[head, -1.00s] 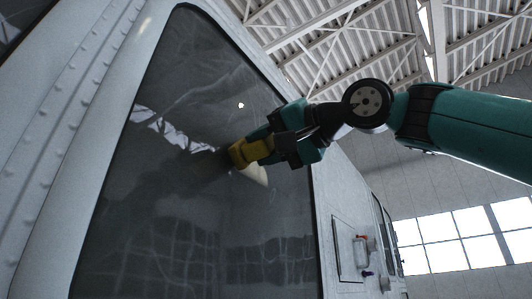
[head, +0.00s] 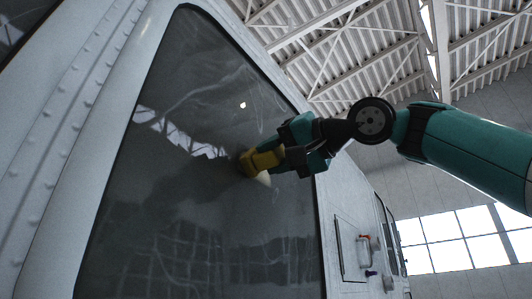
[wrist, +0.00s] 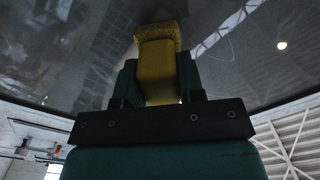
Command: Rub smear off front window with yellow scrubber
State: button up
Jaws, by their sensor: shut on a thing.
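The front window (head: 190,230) is a large dark pane in a white helicopter body, and it also fills the top of the wrist view (wrist: 60,60). My gripper (head: 282,152) is shut on the yellow scrubber (head: 258,161), right of the pane's middle. In the wrist view the scrubber (wrist: 157,70) sticks out between the fingers toward the glass. Its far end is at or very near the pane; I cannot tell if it touches. A small cream smear (head: 264,178) shows just below the scrubber, partly hidden by it.
The white window frame (head: 70,150) with rivets runs along the left. Right of the pane, the white body carries a panel with small fittings (head: 364,245). A bright round spot (head: 243,105) shows on the glass above the scrubber. Hangar roof beams and bright windows lie behind.

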jog(key=shift+w, duration=0.2)
jog(key=shift+s, duration=0.1)
jog(key=shift+s+a+f, duration=0.1)
jog(key=shift+s+a, duration=0.05)
jog(key=shift+a, duration=0.05)
jog(key=shift+s+a+b, duration=0.55)
jog(key=shift+s+a, duration=0.35)
jog(key=shift+s, duration=0.2)
jog(key=shift+s+a+b, duration=0.55)
jog(key=shift+s+a, duration=0.3)
jog(key=shift+s, duration=0.2)
jog(key=shift+s+a+b, duration=0.45)
jog(key=shift+s+a, duration=0.3)
jog(key=shift+s, duration=0.25)
jog(key=shift+s+a+b, duration=0.45)
jog(key=shift+s+a, duration=0.25)
jog(key=shift+s, duration=0.25)
jog(key=v, duration=0.6)
jog(key=shift+d, duration=0.1)
